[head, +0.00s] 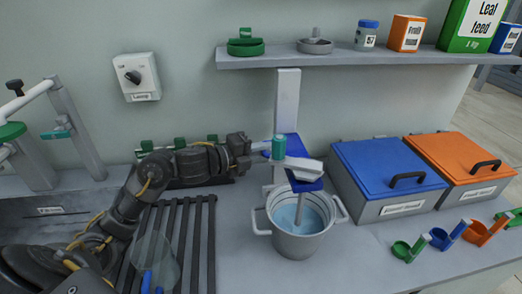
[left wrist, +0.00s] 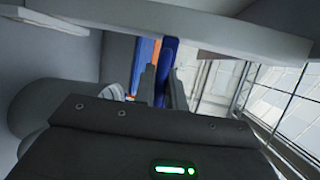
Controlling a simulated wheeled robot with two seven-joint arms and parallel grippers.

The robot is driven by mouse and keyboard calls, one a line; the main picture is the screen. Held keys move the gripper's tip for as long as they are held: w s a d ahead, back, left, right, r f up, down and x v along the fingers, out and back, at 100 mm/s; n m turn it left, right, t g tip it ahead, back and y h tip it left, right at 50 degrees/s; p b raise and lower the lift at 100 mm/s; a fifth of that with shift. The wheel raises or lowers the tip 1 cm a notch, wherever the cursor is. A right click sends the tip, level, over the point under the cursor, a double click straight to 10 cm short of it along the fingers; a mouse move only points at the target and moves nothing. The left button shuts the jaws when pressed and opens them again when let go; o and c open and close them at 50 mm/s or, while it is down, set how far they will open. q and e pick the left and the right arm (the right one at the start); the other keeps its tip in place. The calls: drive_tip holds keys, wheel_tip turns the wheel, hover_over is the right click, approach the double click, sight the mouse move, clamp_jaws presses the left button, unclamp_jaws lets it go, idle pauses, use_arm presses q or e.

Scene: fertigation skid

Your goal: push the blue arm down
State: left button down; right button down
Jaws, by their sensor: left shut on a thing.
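The blue arm (head: 293,143) is on a grey upright post (head: 288,98) behind the bucket. A pale grey head (head: 303,166) and a blue block (head: 305,185) sit below it, with a rod reaching down into the bucket of water (head: 298,240). My right gripper is not in view.
A blue-lidded box (head: 375,165) and an orange-lidded box (head: 462,155) stand to the right. Small scoops (head: 410,248) lie in front of them. A shelf (head: 350,58) runs above.

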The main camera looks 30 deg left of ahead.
use_arm(q)
drive_tip(key=shift+d+f, duration=0.1)
drive_tip(key=shift+f, duration=0.3)
drive_tip(key=c, duration=1.6)
unclamp_jaws()
drive_tip(key=shift+o, duration=0.7)
drive_tip(key=shift+r, duration=0.1)
